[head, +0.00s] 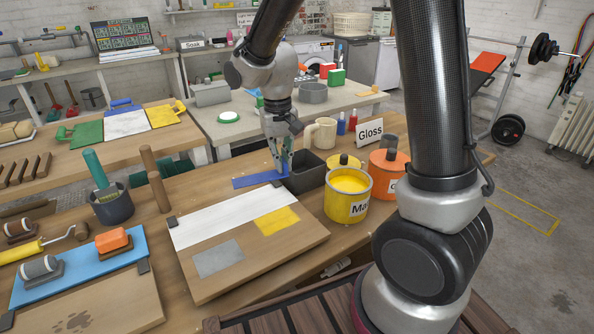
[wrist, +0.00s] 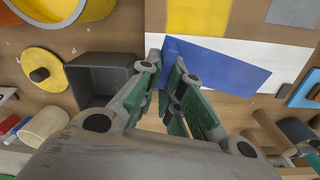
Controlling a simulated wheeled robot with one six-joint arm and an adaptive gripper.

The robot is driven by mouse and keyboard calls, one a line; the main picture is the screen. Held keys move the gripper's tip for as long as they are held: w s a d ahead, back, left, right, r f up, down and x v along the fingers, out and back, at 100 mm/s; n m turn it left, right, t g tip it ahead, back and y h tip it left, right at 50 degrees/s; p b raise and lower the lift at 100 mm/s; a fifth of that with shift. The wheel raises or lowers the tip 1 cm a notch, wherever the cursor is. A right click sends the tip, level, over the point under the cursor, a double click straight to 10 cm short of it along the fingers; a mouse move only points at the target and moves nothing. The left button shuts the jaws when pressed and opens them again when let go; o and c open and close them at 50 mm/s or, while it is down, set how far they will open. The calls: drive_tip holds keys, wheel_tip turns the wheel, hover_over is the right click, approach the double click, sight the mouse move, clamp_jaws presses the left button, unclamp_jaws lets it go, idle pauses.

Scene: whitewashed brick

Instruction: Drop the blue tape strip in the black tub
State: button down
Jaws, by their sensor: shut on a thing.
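The blue tape strip (head: 254,181) is a flat blue rectangle. My gripper (head: 284,168) points down and is shut on its right end in the head view. In the wrist view the strip (wrist: 222,69) extends to the right from between the fingertips (wrist: 168,78), overlapping the board's white patch from this angle. The black tub (head: 306,176) is a dark, square, open box just right of my gripper in the head view. In the wrist view the tub (wrist: 97,84) lies just left of the fingers, and the strip is outside it.
A yellow paint tin (head: 347,196) and an orange tin (head: 386,174) stand right of the tub. A cream mug (head: 320,133) and Gloss sign (head: 370,132) are behind. A wooden board (head: 290,243) with white, yellow and grey patches lies in front. A wooden post (head: 155,178) stands left.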

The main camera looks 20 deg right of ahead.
drive_tip(key=shift+s+a+f+h, duration=0.1)
drive_tip(key=shift+f+h, duration=0.1)
drive_tip(key=shift+h, duration=0.4)
drive_tip(key=shift+w+f+h, duration=0.15)
drive_tip(key=shift+w+h, duration=0.1)
drive_tip(key=shift+h, duration=0.25)
drive_tip(key=w+d+r+n+t+h, duration=0.3)
drive_tip(key=w+d+r+h, duration=0.4)
drive_tip(key=w+d+r, duration=0.45)
wheel_tip(320, 180, down, 12)
drive_tip(key=shift+w+a+r, duration=0.15)
drive_tip(key=shift+r, duration=0.1)
drive_tip(key=c, duration=1.5)
unclamp_jaws()
